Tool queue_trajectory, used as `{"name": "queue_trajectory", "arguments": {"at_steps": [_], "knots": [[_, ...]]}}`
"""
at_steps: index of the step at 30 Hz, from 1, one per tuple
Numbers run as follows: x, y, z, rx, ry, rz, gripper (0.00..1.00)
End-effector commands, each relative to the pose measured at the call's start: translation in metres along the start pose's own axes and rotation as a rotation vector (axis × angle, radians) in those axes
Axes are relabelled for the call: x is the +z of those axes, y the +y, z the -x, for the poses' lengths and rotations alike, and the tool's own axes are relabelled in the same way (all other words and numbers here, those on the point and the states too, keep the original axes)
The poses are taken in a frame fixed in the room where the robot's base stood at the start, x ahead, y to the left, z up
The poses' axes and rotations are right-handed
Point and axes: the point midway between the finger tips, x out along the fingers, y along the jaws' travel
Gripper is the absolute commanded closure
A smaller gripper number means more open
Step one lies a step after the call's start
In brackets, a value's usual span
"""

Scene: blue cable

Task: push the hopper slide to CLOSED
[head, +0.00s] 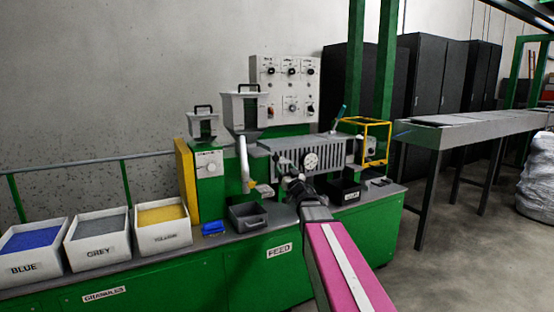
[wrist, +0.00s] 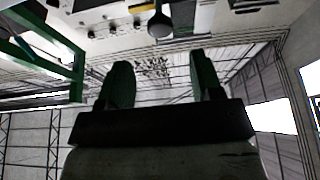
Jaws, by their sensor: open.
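The grey hopper (head: 245,108) with a dark window and a black handle stands above the machine, left of the control panel. Its slide is too small for me to make out, and I cannot read a CLOSED mark. My gripper (head: 294,186) is in front of the machine, lower and to the right of the hopper. In the wrist view my gripper (wrist: 160,82) shows two green-dark fingers spread apart with nothing between them. A dark rounded knob (wrist: 160,25) shows beyond the fingers at the top; I cannot tell what it belongs to.
A smaller hopper (head: 202,124) stands to the left. BLUE (head: 30,268), GREY and YELLOW granule boxes line the left bench. A slotted grey barrel cover (head: 310,155) with a gauge is behind my gripper.

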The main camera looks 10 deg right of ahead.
Motion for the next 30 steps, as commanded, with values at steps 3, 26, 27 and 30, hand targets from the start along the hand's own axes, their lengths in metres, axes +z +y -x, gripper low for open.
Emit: {"name": "queue_trajectory", "arguments": {"at_steps": [3,26,27,30], "knots": [[0.001,0.002,-0.022,0.000,0.001,0.000,0.40],[0.000,0.000,-0.088,0.002,-0.002,0.000,0.43],[0.000,0.000,-0.088,0.002,-0.002,0.000,0.56],[0.000,0.000,-0.088,0.001,-0.002,0.000,0.89]]}}
